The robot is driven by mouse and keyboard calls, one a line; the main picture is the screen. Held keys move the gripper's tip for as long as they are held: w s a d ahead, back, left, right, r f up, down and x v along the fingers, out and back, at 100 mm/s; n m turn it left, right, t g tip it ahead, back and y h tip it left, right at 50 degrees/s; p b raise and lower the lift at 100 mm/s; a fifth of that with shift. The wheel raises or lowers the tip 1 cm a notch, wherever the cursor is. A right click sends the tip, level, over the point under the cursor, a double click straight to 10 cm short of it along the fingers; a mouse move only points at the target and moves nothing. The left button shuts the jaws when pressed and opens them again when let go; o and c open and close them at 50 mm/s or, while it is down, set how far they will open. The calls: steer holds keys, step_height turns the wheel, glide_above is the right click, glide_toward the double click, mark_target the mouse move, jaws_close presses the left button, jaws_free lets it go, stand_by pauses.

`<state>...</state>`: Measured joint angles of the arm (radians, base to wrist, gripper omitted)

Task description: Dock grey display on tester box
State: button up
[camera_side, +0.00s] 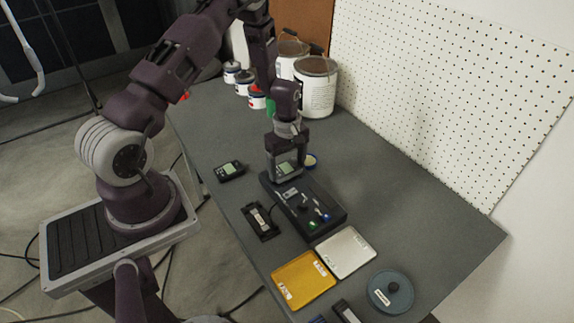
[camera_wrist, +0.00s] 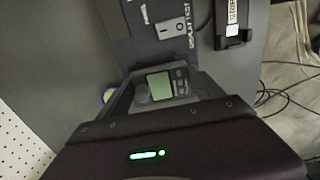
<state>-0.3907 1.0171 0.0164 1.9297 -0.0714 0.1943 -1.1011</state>
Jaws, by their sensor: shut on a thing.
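The grey display (camera_side: 284,168) has a greenish screen and is held between the fingers of my gripper (camera_side: 286,172). In the wrist view the grey display (camera_wrist: 165,86) shows its screen and small buttons, with my gripper's fingers (camera_wrist: 160,92) on both sides of it. The black tester box (camera_side: 303,208) lies on the table under and in front of my gripper, with a green and a blue light at its near end. The display is at the far end of the tester box (camera_wrist: 148,45). I cannot tell whether it touches the box.
A black display unit (camera_side: 231,171) lies left of the box. A black holder (camera_side: 260,221) stands nearby and also shows in the wrist view (camera_wrist: 233,25). Yellow (camera_side: 303,280) and white (camera_side: 345,251) trays and a round blue-grey lid (camera_side: 390,292) lie in front. Paint cans (camera_side: 316,87) stand behind.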

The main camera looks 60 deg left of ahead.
steer(key=shift+f, duration=0.15)
steer(key=o, duration=1.5)
step_height(320, 180, up, 7)
steer(key=shift+r, duration=0.1)
